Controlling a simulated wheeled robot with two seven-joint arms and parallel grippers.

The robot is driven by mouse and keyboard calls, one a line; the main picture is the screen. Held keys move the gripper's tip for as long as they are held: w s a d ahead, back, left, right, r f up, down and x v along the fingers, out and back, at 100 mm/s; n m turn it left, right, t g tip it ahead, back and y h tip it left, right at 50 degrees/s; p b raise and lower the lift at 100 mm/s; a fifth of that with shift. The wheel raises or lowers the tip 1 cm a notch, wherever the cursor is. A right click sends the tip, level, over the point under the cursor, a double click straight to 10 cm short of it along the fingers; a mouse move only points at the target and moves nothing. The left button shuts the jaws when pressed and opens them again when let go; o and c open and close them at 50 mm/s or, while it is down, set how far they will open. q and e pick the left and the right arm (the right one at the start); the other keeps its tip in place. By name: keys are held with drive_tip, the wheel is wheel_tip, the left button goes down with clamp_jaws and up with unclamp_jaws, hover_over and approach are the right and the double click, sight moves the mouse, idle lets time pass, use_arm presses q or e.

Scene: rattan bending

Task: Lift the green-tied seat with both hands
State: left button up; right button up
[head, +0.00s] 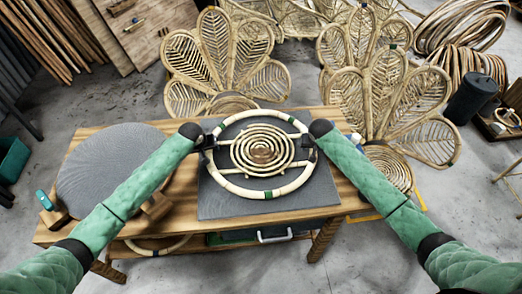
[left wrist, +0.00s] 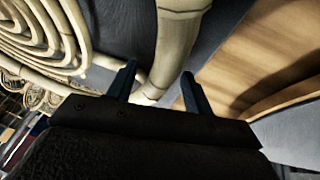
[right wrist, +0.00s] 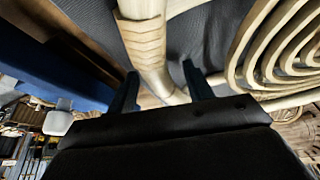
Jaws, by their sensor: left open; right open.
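The round rattan seat (head: 235,188) has a pale outer ring, a coiled centre and a green tie (head: 267,194) at its near edge. It lies on a dark grey board on the bench. My left gripper (head: 207,143) is at the left side of the ring. In the left wrist view its open fingers (left wrist: 160,78) straddle the pale rim (left wrist: 178,40). My right gripper (head: 310,143) is at the right side. In the right wrist view its open fingers (right wrist: 160,78) straddle the rim (right wrist: 146,40). Whether the fingers touch the rim cannot be told.
The grey board (head: 315,198) lies on the wooden bench (head: 347,196). A round grey disc (head: 100,165) lies at the bench's left. Rattan chairs with petal-shaped backs (head: 222,62) stand behind. A dark cylinder (head: 470,98) and rattan coils (head: 470,25) are at right.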

use_arm(q)
drive_tip(key=shift+w+d+f, duration=0.1)
drive_tip(key=shift+w+f, duration=0.15)
drive_tip(key=shift+f, duration=0.35)
use_arm(e)
drive_tip(key=shift+w+f, duration=0.25)
drive_tip(key=shift+f, duration=0.3)
use_arm(q)
drive_tip(key=shift+c, duration=0.2)
use_arm(e)
drive_tip(key=shift+c, duration=0.2)
use_arm(q)
clamp_jaws()
use_arm(e)
clamp_jaws()
